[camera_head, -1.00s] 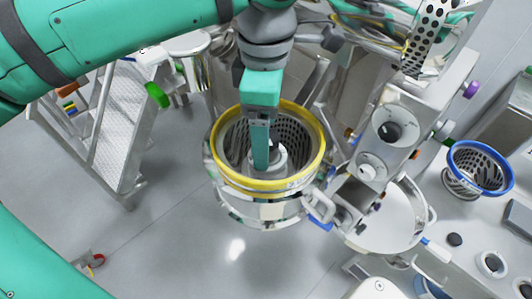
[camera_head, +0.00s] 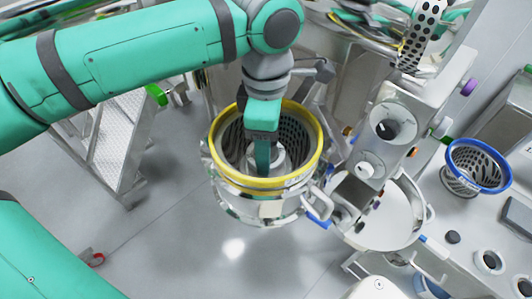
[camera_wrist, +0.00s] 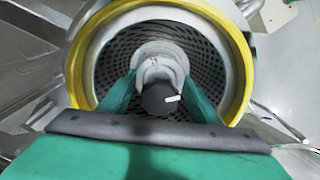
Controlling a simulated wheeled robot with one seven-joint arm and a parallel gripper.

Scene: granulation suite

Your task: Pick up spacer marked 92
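My gripper (camera_head: 263,170) reaches down into a yellow-rimmed perforated basket (camera_head: 223,172). In the wrist view its two green fingers (camera_wrist: 159,84) are spread on either side of a central shaft with a dark rounded end (camera_wrist: 158,99) bearing a white mark. A pale grey ring (camera_wrist: 157,68) with faint marks sits around this shaft, between the fingertips; I cannot read a number on it. The fingertips are close beside the ring; whether they touch it I cannot tell. No label reading 92 is legible in any view.
The basket wall and yellow rim (camera_wrist: 240,75) surround my fingers closely. A steel housing (camera_head: 395,125) stands to the right. A blue-rimmed basket (camera_head: 508,180) and several small rings, one pale (camera_head: 489,262), are on the right bench. Steps (camera_head: 113,150) stand at the left.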

